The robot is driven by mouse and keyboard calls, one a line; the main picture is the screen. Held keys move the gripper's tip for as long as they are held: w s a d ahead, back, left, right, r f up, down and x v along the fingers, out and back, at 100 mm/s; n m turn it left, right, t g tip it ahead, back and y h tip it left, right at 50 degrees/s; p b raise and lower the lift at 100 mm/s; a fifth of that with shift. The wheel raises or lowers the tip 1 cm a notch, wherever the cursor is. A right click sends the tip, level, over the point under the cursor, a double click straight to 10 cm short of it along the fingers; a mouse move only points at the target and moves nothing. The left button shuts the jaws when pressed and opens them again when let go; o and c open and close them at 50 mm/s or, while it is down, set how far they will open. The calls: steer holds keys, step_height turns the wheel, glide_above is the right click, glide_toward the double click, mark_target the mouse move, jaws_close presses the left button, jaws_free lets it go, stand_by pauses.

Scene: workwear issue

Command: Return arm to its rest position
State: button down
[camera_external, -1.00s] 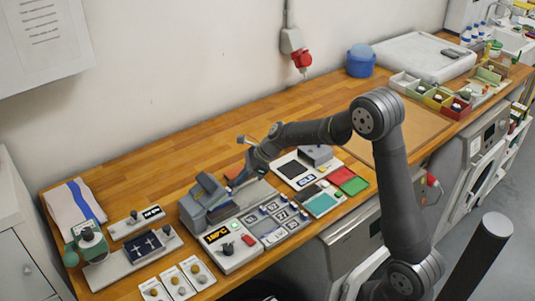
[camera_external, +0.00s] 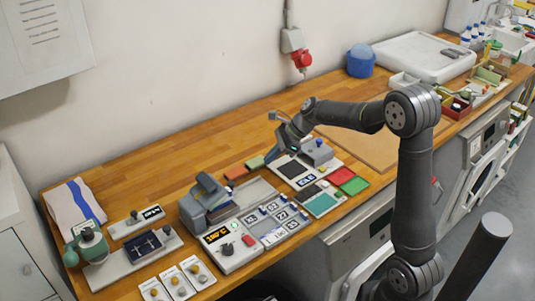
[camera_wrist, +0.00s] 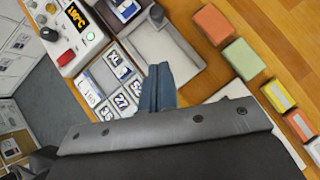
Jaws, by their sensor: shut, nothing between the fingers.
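My gripper (camera_external: 270,157) hangs above the middle of the wooden bench, right of the grey press and behind the number tiles. In the wrist view its two blue-grey fingers (camera_wrist: 158,82) are together and hold nothing. The upper link of my arm stands upright at the right, with the forearm reaching left over the bench. The grey press (camera_external: 205,200) with its control box (camera_external: 228,246), which has a lit display, stands left of my gripper.
Number tiles (camera_external: 270,222) lie beside the press. Coloured blocks (camera_wrist: 244,58) lie in a row on the bench (camera_external: 150,170). Red and green pads (camera_external: 347,180) lie at the front edge. A blue tub (camera_external: 360,62) stands at the back. The back left bench is clear.

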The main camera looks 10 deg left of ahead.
steer(key=shift+w+d+r, duration=0.1)
steer(key=shift+d+r, duration=0.15)
steer(key=x, duration=1)
steer(key=shift+a, duration=0.1)
steer(key=a, duration=0.1)
steer(key=s+a, duration=0.1)
steer(key=a, duration=0.2)
steer(key=shift+s+f, duration=0.2)
steer(key=shift+f, duration=0.2)
steer(key=shift+w+d, duration=1)
